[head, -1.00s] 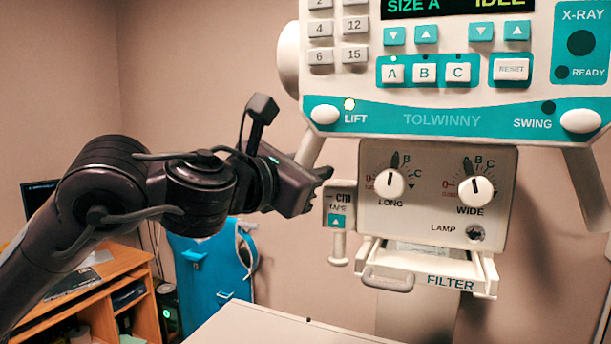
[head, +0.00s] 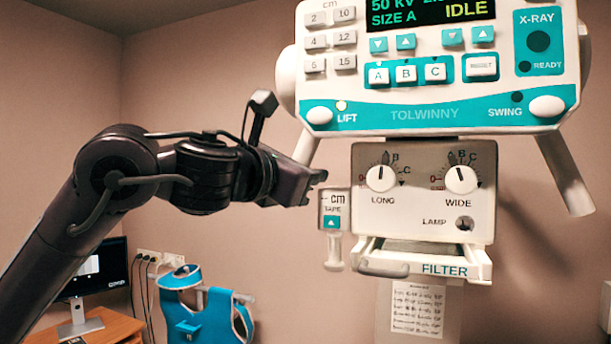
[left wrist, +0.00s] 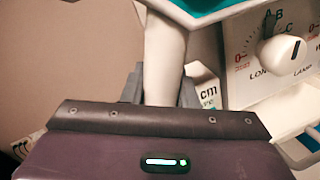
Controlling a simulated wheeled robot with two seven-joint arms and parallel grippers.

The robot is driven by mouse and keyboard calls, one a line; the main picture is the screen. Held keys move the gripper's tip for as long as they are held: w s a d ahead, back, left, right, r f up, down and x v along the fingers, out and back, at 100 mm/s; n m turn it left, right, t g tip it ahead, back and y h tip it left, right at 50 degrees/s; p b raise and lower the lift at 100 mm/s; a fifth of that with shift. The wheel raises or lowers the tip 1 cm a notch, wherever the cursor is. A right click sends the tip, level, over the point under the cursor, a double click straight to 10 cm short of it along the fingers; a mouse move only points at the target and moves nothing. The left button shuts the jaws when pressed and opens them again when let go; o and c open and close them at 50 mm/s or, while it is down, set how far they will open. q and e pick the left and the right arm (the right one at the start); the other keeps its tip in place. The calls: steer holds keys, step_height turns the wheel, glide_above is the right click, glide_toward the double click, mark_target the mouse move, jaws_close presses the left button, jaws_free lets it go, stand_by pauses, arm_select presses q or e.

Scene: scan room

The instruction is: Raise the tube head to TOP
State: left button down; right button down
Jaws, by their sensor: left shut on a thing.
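The white tube head (head: 440,120) hangs at the upper right of the head view, its panel reading IDLE. My left gripper (head: 312,178) is shut on the tube head's left handle (head: 304,148). In the left wrist view the pale handle (left wrist: 164,50) runs down between the two dark fingers. The handle's lower end is hidden behind the gripper body. The right handle (head: 566,175) hangs free. My right gripper is not in view.
The collimator box (head: 424,195) with its LONG and WIDE knobs and FILTER tray (head: 430,262) sits below the panel. The tape holder (head: 333,210) is close beside my gripper. A blue apron (head: 205,310) and a monitor (head: 95,270) stand at the lower left.

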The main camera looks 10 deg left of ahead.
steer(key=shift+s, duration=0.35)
arm_select(q)
steer(key=c, duration=1.1)
jaws_free()
steer(key=shift+s, duration=0.1)
steer(key=shift+c, duration=0.2)
steer(key=b+v, duration=0.4)
steer(key=v, duration=0.3)
steer(key=shift+s+a, duration=0.2)
steer(key=shift+s, duration=0.2)
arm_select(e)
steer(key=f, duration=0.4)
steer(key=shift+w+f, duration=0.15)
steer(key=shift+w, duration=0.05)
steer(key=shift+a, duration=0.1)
